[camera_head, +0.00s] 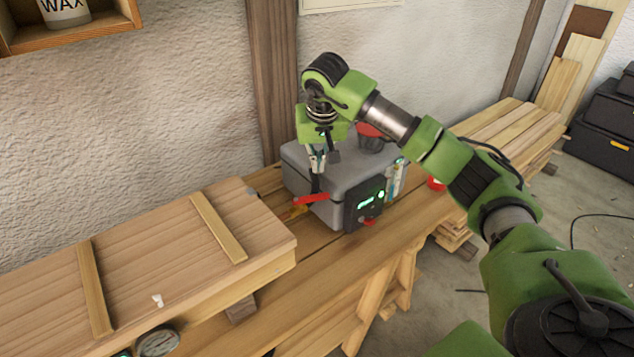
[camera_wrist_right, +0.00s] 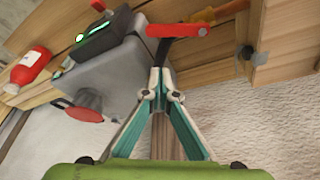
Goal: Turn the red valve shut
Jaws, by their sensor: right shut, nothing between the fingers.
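The red valve handle (camera_head: 312,199) is a flat lever on a yellowish fitting at the left front corner of a grey box (camera_head: 335,205). In the right wrist view the red handle (camera_wrist_right: 180,31) lies across the top, just beyond the fingertips. My right gripper (camera_head: 316,187) points down over the handle, with its fingers shut and empty. The wrist view shows its fingers (camera_wrist_right: 160,60) meeting, their dark tips at the handle. I cannot tell whether they touch it. My left gripper is not in view.
The box carries a dark panel (camera_head: 364,204) with green lights and a red-topped knob (camera_head: 370,142). A wooden crate (camera_head: 150,262) stands to the left on the bench. A red bottle (camera_wrist_right: 28,72) lies beyond the box. Planks fill the bench's right end.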

